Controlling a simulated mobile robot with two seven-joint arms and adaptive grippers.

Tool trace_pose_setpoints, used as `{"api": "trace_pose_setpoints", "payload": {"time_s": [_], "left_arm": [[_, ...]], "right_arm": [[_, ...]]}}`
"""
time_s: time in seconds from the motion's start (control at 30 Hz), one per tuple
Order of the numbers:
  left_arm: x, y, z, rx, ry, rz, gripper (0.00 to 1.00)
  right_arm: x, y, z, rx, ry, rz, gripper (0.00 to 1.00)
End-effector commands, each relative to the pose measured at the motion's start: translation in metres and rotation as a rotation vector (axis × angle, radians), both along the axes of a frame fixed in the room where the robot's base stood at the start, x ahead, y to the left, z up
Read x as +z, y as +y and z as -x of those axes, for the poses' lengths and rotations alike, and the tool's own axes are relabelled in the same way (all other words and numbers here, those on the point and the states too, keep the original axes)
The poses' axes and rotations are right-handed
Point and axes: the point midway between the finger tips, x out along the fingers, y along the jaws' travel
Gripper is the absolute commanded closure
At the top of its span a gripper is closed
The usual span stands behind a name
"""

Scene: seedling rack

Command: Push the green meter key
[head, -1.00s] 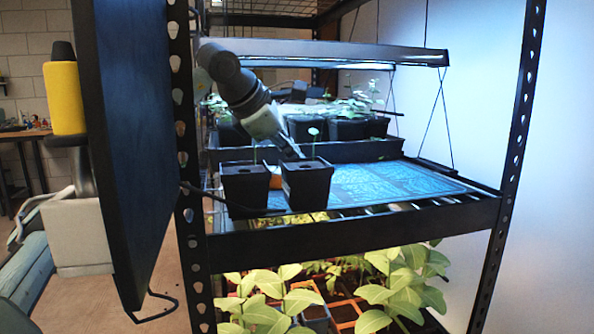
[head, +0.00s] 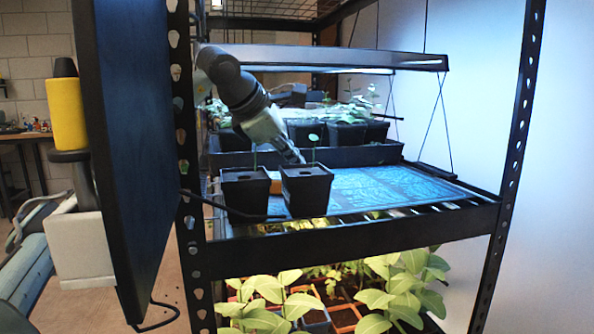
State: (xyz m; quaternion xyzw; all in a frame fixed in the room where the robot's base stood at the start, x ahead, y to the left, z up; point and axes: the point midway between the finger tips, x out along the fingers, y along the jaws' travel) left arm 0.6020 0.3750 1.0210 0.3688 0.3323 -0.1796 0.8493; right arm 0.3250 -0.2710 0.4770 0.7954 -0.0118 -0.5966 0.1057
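My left gripper (head: 296,157) reaches in from behind the rack's left post and angles down to the right. Its tip is just behind the rim of the right black pot (head: 306,190). The fingers are small and partly hidden, so whether they are open or shut is unclear. A small orange item (head: 276,184), possibly the meter, shows between and behind the two pots. Most of it is hidden by the pots. I cannot make out a green key on it. The left black pot (head: 245,195) stands beside it. My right gripper is not in view.
A blue mat (head: 400,186) lies on the shelf right of the pots. A black tray (head: 355,152) with seedling pots stands behind. A lamp (head: 370,57) hangs above. A dark panel (head: 130,150) and the perforated left post (head: 187,200) block the left side.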

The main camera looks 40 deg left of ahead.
Motion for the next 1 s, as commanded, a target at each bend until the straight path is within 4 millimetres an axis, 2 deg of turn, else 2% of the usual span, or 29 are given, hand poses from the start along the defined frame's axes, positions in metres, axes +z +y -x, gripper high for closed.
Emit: {"api": "trace_pose_setpoints", "payload": {"time_s": [0.03,0.43,0.87,1.0], "left_arm": [[0.004,0.000,0.000,0.000,0.000,0.000,1.00],[0.008,0.000,0.000,0.000,0.000,0.000,1.00],[0.050,0.000,0.000,0.000,0.000,0.000,1.00],[0.061,0.000,0.000,-0.001,-0.003,0.001,1.00]], "right_arm": [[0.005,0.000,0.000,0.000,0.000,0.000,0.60],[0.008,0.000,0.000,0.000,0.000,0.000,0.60],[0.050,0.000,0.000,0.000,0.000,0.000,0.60],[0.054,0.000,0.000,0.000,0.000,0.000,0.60]]}}
